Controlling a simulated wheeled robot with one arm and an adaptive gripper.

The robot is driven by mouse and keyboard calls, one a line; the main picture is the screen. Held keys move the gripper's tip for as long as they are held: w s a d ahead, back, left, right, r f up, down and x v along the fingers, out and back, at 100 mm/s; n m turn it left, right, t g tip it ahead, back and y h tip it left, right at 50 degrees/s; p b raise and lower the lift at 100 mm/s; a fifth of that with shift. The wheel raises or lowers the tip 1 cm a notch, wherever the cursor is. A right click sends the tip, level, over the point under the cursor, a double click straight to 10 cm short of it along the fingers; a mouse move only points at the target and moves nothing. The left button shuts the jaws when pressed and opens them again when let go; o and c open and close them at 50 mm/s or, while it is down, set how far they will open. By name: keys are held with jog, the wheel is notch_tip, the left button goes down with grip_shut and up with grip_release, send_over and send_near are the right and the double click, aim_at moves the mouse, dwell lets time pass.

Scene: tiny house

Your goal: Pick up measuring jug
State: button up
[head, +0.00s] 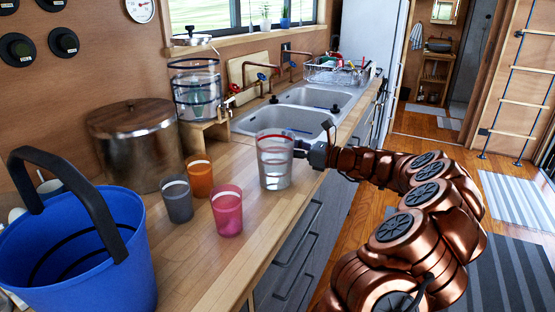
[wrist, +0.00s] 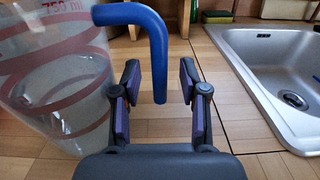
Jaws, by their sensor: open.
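The measuring jug (head: 275,160) stands upright on the wooden counter, clear with red markings, to the right of the coloured cups. In the wrist view its clear body (wrist: 50,80) fills the left side and its blue handle (wrist: 157,55) hangs down between my gripper's fingers. My gripper (wrist: 160,95) is open, with purple pads on both sides of the handle and a gap on each side. In the head view my gripper (head: 304,148) is at the right side of the jug, and its fingers are mostly hidden.
Grey, orange and pink cups (head: 227,210) stand left of the jug. A blue bucket (head: 75,255) is at the front left, with a metal pot (head: 138,145) behind. The sink (head: 290,122) lies beyond the jug, and its rim (wrist: 262,95) is right of my gripper.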

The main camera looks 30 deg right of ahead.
grip_shut()
dwell(0.3)
dwell(0.5)
